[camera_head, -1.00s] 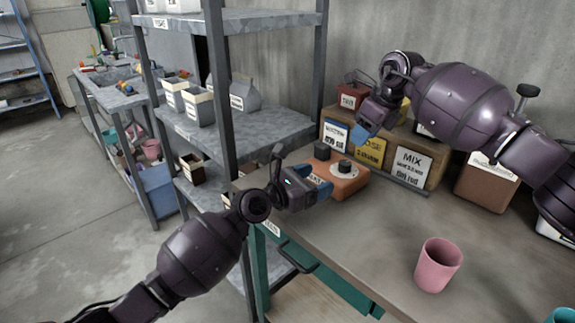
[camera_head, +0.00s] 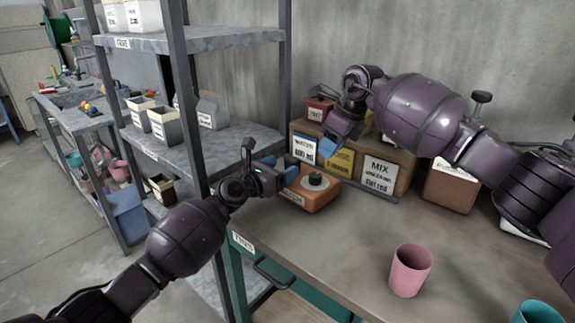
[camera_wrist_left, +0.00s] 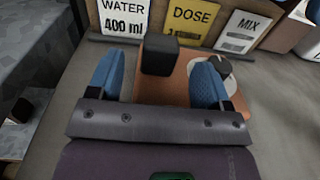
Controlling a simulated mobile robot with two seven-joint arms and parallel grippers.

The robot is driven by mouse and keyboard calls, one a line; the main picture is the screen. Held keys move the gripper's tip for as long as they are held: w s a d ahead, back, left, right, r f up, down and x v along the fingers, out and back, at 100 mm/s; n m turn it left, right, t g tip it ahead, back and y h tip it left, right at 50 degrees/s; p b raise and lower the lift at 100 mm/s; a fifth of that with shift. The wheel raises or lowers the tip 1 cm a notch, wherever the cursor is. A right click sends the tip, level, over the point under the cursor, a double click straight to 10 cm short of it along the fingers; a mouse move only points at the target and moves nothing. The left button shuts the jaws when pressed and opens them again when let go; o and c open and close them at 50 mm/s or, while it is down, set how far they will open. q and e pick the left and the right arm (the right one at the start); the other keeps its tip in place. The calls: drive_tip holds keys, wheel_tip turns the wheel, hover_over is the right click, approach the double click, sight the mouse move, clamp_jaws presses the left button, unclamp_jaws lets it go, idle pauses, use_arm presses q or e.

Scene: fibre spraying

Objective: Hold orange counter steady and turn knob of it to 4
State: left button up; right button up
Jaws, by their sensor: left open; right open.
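The orange counter (camera_head: 313,192) sits on the table by the shelf, with a round pale dial and a black knob (camera_head: 315,179) on top. In the left wrist view the orange counter (camera_wrist_left: 165,92) lies ahead of and between my fingers, with a black block (camera_wrist_left: 160,57) standing on it. My left gripper (camera_head: 282,168) is open at the counter's left side; in the wrist view its blue fingers (camera_wrist_left: 160,82) are spread over it. I cannot tell if they touch it. My right gripper (camera_head: 343,135) is open and empty above and behind the counter.
A pink cup (camera_head: 410,270) and a teal cup (camera_head: 538,313) stand on the table (camera_head: 345,235). A grey shelf (camera_head: 190,150) rises at the left. The middle of the table is clear.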

sight(288, 164)
use_arm(q)
drive_tip(key=shift+x, duration=1.55)
drive_tip(key=shift+c, duration=0.4)
